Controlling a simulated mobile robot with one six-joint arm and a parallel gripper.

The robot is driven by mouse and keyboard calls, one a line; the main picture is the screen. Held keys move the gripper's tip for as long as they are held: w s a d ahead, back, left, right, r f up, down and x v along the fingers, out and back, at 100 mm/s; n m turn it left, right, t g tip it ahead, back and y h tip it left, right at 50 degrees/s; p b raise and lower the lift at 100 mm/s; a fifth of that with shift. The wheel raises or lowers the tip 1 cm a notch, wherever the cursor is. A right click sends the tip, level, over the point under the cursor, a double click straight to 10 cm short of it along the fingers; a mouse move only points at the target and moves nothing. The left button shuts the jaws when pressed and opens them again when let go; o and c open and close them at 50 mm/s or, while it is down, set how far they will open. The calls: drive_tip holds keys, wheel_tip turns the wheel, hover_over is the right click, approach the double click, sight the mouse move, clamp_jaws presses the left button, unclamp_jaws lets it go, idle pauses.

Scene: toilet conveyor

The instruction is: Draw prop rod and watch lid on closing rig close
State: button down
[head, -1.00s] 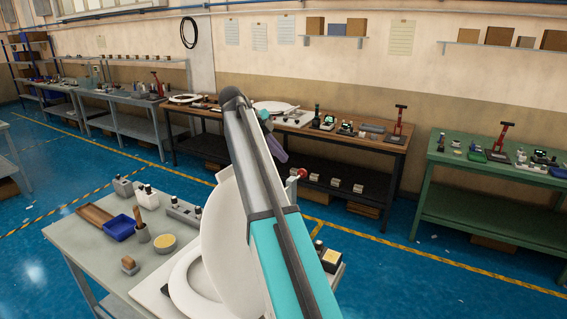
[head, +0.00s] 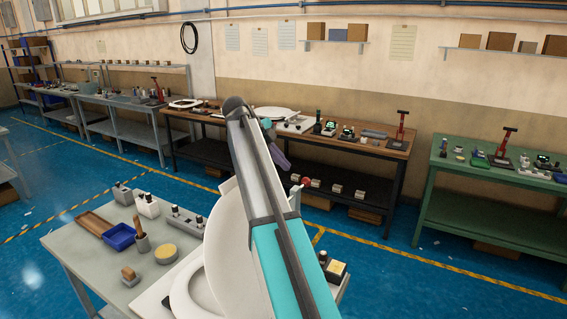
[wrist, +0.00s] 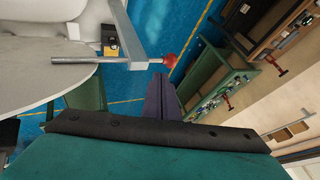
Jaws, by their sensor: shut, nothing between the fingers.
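The closing rig's white lid (head: 226,235) stands raised over a white seat (head: 181,297) on the near grey bench. In the wrist view the lid (wrist: 35,78) fills the left side. The prop rod (wrist: 75,60) is a thin metal rod by the lid, beside a grey bracket (wrist: 127,35), with a red knob (wrist: 170,60) at the right. The red knob also shows in the head view (head: 306,182), right of the lid. My gripper (wrist: 162,82) has dark purple fingers, shut and empty, just below the knob in the picture. My arm hides part of the lid.
A green bench (head: 480,215) and a wooden-topped bench (head: 370,148) stand beyond, across blue floor.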

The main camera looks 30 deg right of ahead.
sight(303, 184)
drive_tip(key=shift+p+x, duration=1.9)
drive_tip(key=shift+x, duration=2.4)
drive_tip(key=w+d+b, duration=0.4)
drive_tip(key=d+b, duration=0.1)
drive_tip(key=d, duration=0.2)
drive_tip(key=v, duration=1)
drive_tip(key=shift+p, duration=0.35)
drive_tip(key=shift+w, duration=0.1)
